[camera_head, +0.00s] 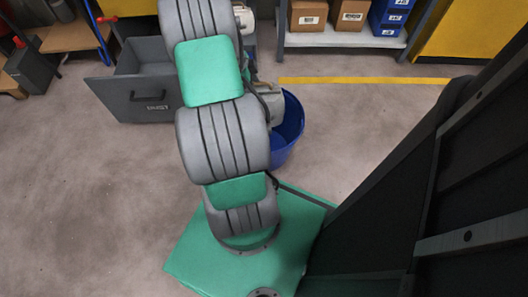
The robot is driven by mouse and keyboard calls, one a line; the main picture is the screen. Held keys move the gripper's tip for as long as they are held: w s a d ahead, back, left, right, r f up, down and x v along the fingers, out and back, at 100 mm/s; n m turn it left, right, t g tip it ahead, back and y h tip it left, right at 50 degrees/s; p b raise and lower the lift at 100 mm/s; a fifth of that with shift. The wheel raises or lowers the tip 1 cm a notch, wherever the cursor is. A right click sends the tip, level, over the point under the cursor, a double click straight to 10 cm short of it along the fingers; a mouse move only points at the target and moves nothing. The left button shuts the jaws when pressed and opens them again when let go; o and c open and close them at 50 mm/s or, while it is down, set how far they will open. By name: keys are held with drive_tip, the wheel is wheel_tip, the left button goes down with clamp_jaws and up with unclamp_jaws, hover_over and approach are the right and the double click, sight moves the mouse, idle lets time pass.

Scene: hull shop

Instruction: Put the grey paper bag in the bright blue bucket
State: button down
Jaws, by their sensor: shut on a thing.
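The bright blue bucket (290,132) stands on the floor just beyond my base, its left part hidden behind my arm. A pale grey thing (270,93), which looks like the grey paper bag, shows at the bucket's upper left, beside my arm. Its left part is hidden, and I cannot tell whether it is above the bucket or partly inside its rim. A small dark part of my gripper (259,91) shows against the grey thing. My gripper is shut on it, but the fingertips are mostly hidden by my arm.
An open grey drawer-like bin (150,98) marked DUST stands left of my arm. A shelf (340,40) with cardboard boxes (308,15) and blue bins (390,17) is at the back. A yellow floor line (365,80) crosses behind the bucket. Floor right of the bucket is clear.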

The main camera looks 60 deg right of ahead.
wheel_tip(320, 180, down, 26)
drive_tip(key=s+m+b, duration=0.1)
drive_tip(key=b, duration=1)
drive_tip(key=shift+s+d, duration=0.35)
drive_tip(key=shift+s, duration=0.05)
drive_tip(key=shift+r, duration=0.1)
drive_tip(key=shift+c, duration=1.6)
unclamp_jaws()
drive_tip(key=shift+a+f, duration=0.1)
drive_tip(key=shift+f, duration=0.1)
